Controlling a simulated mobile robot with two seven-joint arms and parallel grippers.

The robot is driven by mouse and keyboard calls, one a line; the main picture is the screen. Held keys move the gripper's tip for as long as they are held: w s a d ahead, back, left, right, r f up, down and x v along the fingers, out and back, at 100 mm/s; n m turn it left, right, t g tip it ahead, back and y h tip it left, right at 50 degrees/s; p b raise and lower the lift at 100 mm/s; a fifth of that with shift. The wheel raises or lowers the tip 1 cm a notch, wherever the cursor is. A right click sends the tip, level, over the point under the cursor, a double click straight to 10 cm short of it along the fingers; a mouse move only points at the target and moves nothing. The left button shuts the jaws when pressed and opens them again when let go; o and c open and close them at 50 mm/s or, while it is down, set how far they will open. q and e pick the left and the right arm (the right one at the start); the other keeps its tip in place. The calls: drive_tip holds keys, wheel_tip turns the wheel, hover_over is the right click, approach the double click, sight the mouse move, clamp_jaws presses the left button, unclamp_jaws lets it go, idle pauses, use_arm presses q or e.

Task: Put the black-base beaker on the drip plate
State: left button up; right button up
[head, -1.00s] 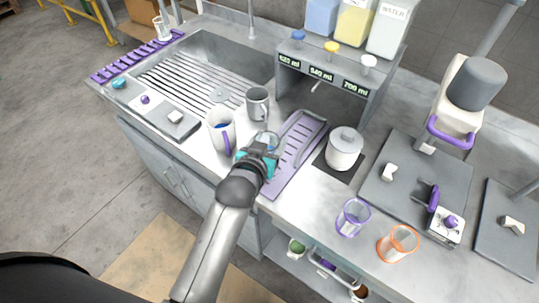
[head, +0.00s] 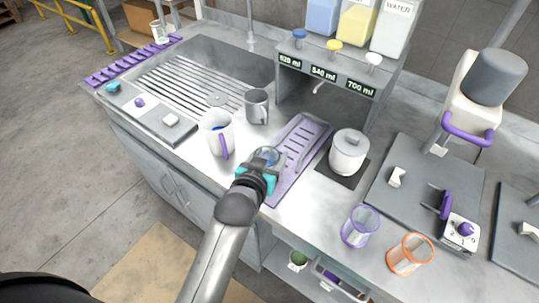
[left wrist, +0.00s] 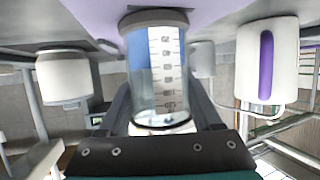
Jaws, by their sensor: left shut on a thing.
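My left gripper (head: 260,170) is shut on a small clear beaker (head: 266,155) at the left front edge of the purple slotted drip plate (head: 306,137). The purple surface (left wrist: 85,14) shows beside that base. I cannot tell whether the base touches the plate. The arm hides part of the plate's front. My right gripper is not in view.
A white pitcher with purple handle (head: 218,135) stands close left of the gripper, a grey mug (head: 257,106) behind it. A white lidded pot (head: 348,152) sits right of the plate. The dispenser (head: 330,70) stands behind. Purple (head: 360,226) and orange (head: 410,254) beakers stand front right.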

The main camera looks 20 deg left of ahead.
use_arm(q)
drive_tip(key=o, duration=1.4)
drive_tip(key=shift+f, duration=0.1)
drive_tip(key=shift+r, duration=0.2)
drive_tip(key=p+v, duration=0.1)
drive_tip(key=v, duration=1.1)
drive_tip(key=shift+p, duration=0.4)
